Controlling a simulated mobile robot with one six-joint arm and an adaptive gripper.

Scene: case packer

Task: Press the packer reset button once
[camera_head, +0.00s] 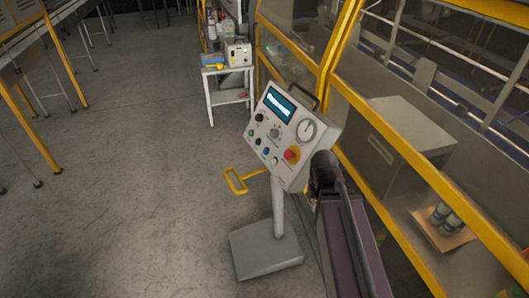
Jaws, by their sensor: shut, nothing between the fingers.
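The control panel (283,146) is a light grey tilted box on a grey post, in the middle of the head view. Its face carries a lit screen (279,103), a round dial (305,130), a red mushroom button on yellow (291,155), a blue button (265,150), a green button (252,133) and several other small controls. The labels are too small to read, so I cannot tell which one is the packer reset button. Part of my arm (326,172) shows close to the panel's lower right edge. My gripper is not visible.
A yellow-framed guard (400,130) encloses machinery on the right. A small white table (228,72) with equipment stands behind. The floor left of the panel is clear.

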